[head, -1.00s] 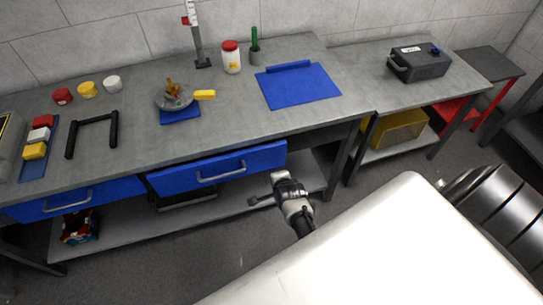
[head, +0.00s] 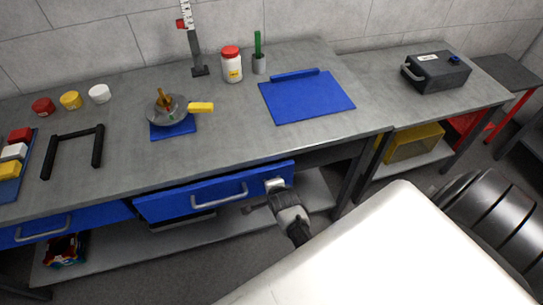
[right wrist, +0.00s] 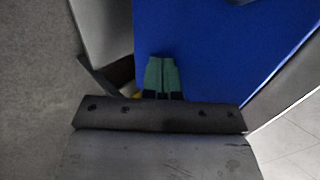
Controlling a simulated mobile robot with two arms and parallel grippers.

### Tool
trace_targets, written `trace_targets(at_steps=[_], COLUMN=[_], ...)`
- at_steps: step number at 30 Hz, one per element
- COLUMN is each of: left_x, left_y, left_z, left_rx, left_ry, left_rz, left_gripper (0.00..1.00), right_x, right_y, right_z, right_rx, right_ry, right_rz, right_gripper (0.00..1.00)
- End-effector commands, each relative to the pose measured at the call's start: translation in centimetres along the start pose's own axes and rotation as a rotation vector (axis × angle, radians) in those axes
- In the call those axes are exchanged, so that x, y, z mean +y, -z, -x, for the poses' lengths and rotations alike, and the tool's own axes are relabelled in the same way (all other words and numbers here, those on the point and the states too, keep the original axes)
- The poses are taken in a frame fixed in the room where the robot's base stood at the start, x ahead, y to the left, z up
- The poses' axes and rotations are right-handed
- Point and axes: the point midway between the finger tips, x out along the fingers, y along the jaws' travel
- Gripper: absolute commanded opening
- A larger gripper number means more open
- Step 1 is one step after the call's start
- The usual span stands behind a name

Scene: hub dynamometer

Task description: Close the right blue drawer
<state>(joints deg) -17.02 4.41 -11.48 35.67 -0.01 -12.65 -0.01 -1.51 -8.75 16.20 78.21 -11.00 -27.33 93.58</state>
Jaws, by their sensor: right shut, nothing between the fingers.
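The right blue drawer (head: 165,208) under the workbench stands out a little from the bench's front edge, with a grey bar handle (head: 220,195) on its front. My right gripper (head: 275,186) is at the right end of this front, right of the handle. In the right wrist view its green fingertips (right wrist: 162,75) are together and empty, pointing at the blue drawer front (right wrist: 215,50). I cannot tell whether they touch it. The left blue drawer (head: 90,222) is to the left. My left gripper is not in view.
The workbench (head: 230,135) carries a blue mat (head: 305,97), a red-lidded jar (head: 231,65), a round device with a yellow handle (head: 168,108) and a black frame (head: 73,150). A lower shelf (head: 130,245) runs beneath the drawers. A bench leg (head: 357,175) stands right of my gripper.

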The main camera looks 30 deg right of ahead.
Motion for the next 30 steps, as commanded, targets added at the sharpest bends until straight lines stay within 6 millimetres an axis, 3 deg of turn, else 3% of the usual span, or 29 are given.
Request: trace_targets(at_steps=[6, 15, 30], left_x=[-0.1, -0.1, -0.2], left_y=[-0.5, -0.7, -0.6], left_z=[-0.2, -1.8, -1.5], left_rx=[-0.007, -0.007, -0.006], left_ry=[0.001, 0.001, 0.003], left_rz=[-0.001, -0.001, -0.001], left_gripper=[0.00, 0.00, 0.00], right_x=[-0.1, -2.9, -3.5], right_y=[0.0, 0.0, 0.0], right_z=[-0.3, -3.4, -3.4], right_rx=[0.000, 0.000, -0.001], right_ry=[0.001, 0.001, 0.007], right_rz=[0.000, -0.001, 0.000], right_gripper=[0.00, 0.00, 0.00])
